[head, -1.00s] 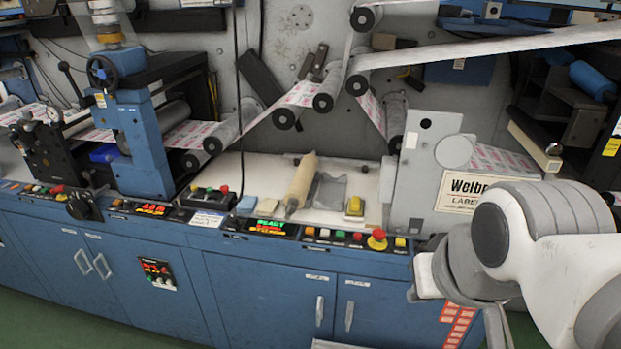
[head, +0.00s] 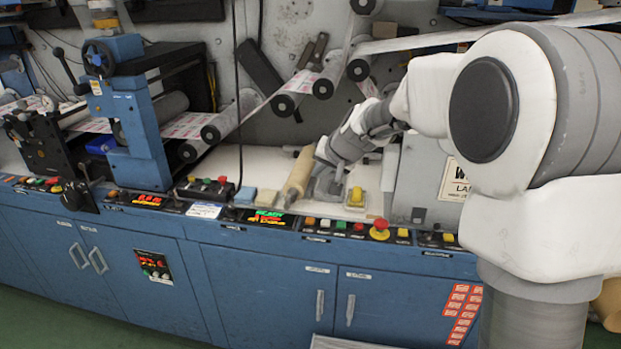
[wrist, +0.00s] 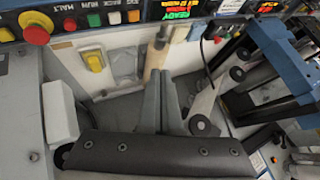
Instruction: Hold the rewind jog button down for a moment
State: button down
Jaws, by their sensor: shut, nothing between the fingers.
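A row of console buttons runs along the front edge of the bench. An orange button (head: 310,221), a white button (head: 325,223), a green button (head: 341,225) and a red button (head: 358,227) sit left of the red mushroom stop (head: 380,227). A yellow button (head: 403,232) is right of the stop. In the wrist view the row shows upside down, with the orange button (wrist: 133,14) nearest the display. My gripper (wrist: 163,82) is shut and empty, above the bench behind the row, apart from the buttons.
A tan roll core (head: 300,174) lies on the white bench beside my gripper. A lit READY display (head: 268,218) is left of the row. Web rollers (head: 286,104) and a blue press column (head: 134,120) stand behind and left.

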jog(key=m, duration=0.2)
send_over(311, 222)
notch_tip(311, 222, down, 9)
jog(key=shift+s+t+b, duration=0.1)
jog(key=shift+t+b, duration=0.2)
jog(key=shift+b, duration=0.1)
jog(key=shift+f, duration=0.1)
notch_tip(311, 222, down, 9)
jog(key=b, duration=0.7)
jog(key=shift+b, duration=0.3)
dwell(0.9)
jog(key=shift+f+b, duration=0.3)
jog(key=shift+b, duration=0.2)
